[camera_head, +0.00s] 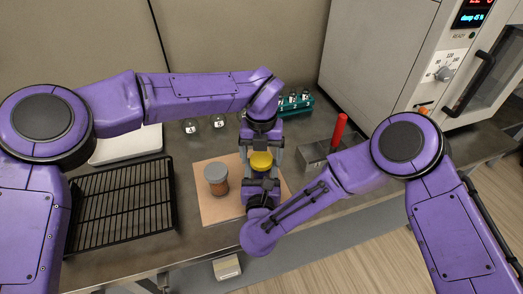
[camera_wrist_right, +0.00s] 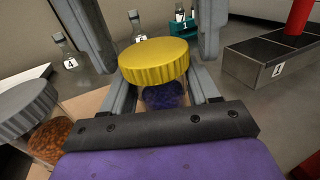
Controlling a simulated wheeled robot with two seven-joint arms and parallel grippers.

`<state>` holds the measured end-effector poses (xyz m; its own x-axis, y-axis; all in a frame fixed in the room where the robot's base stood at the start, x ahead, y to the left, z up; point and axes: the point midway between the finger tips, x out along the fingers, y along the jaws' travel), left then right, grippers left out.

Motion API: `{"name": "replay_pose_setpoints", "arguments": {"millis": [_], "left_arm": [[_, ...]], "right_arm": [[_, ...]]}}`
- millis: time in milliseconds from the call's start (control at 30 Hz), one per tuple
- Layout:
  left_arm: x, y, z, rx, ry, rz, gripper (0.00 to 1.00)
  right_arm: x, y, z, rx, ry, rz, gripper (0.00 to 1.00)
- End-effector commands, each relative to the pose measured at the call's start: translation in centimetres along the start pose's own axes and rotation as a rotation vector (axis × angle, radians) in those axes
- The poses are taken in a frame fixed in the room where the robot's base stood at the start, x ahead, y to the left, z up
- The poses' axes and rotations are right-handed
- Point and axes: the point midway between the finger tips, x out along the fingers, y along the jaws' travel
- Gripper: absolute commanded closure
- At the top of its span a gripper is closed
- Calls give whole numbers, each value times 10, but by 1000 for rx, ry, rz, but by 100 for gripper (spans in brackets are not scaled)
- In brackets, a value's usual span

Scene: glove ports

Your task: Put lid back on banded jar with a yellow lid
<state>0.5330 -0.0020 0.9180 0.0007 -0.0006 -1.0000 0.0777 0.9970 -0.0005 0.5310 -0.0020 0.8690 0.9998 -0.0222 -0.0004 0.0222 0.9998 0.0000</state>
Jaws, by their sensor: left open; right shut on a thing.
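The yellow lid (camera_head: 261,160) sits on top of a clear jar with purple contents (camera_wrist_right: 163,96); the lid also shows in the right wrist view (camera_wrist_right: 158,60). I cannot make out a band on the jar. My right gripper (camera_head: 262,179) is shut on this jar, with a finger on each side below the lid. My left gripper (camera_head: 262,150) is open, coming from the far side, with its fingers (camera_wrist_right: 150,35) apart on either side of the lid. Whether the lid is fully seated is unclear.
A grey-lidded jar with orange contents (camera_head: 216,180) stands to the left on a tan board (camera_head: 214,208). A black wire rack (camera_head: 120,208) lies further left. Small labelled bottles (camera_head: 218,122), a teal rack (camera_head: 298,104) and a metal block with a red cylinder (camera_head: 339,131) stand behind.

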Motion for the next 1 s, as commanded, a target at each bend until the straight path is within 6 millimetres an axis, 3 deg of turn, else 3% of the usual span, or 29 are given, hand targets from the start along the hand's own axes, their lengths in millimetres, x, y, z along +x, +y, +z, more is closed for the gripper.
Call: {"name": "replay_pose_setpoints", "arguments": {"millis": [67, 233, 267, 400, 533, 667, 700, 767, 800, 1000], "left_arm": [[0, 0, 0, 0, 0, 0, 17], [0, 0, 0, 1, 0, 0, 69], [0, 0, 0, 1, 0, 0, 74], [0, 0, 0, 8, 1, 0, 75], [0, 0, 0, 161, 2, -2, 75], [-1, 0, 0, 150, 1, 0, 75], [-1, 0, 0, 150, 1, 0, 32], [-1, 0, 0, 149, 1, 0, 12], [-1, 0, 0, 149, 1, 0, 8], [0, 0, 0, 149, 1, 0, 8]], "right_arm": [[0, 0, 0, 0, -1, 0, 100], [0, 0, 0, 0, -1, 0, 100], [0, 0, 0, 0, -1, 0, 100], [0, 0, 0, 0, -1, 1, 100], [0, 0, 0, 0, -1, 1, 100], [0, 0, 0, 0, -1, 1, 100], [0, 0, 0, 0, -1, 1, 100], [0, 0, 0, 0, -1, 1, 100], [0, 0, 0, 0, -1, 1, 100], [0, 0, 0, 0, -1, 0, 100]]}}
